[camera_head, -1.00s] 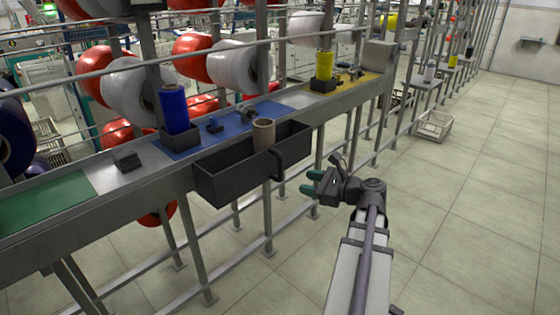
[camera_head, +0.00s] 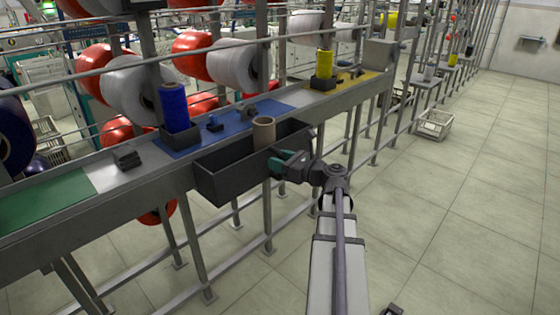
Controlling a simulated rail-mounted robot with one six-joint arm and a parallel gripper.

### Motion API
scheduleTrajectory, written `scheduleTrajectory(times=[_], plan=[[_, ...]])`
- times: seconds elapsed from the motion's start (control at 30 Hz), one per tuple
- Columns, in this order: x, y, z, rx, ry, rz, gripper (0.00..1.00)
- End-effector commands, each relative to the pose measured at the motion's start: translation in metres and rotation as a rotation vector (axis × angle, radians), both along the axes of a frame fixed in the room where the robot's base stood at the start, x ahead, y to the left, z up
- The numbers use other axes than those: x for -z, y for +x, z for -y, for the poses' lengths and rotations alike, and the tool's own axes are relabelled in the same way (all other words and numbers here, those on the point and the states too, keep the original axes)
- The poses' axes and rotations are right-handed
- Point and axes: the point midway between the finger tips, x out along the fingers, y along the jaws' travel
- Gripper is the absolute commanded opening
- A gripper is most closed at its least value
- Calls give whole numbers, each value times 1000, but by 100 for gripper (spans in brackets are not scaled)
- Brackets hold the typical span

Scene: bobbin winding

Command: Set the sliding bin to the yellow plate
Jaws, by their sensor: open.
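The sliding bin (camera_head: 225,183) is a dark grey open trough on the front of the rail, before the blue plate (camera_head: 270,107). A tan tube (camera_head: 263,133) stands in it. The yellow plate (camera_head: 352,84) lies further right along the rail, beyond the bin's right end. My gripper (camera_head: 278,163) is open, its green fingertips at the handle on the right part of the bin's front. The fingers cover the handle, so I cannot tell whether they are around it or touching it.
A blue spool (camera_head: 174,108) stands at the blue plate and a yellow spool (camera_head: 325,65) at the yellow plate. A green plate (camera_head: 45,203) is at the left. Rail posts stand below. Open floor lies right, with a pale crate (camera_head: 434,124).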

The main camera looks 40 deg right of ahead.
Motion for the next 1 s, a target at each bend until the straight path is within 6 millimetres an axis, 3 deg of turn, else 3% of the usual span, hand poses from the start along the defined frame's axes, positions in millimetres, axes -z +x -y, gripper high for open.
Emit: scheduleTrajectory(times=[0.2,0.63,1.0], plan=[[0,0,0,0,0,0,42],[0,0,0,0,-1,0,1],[0,0,0,-2,-1,0,0]])
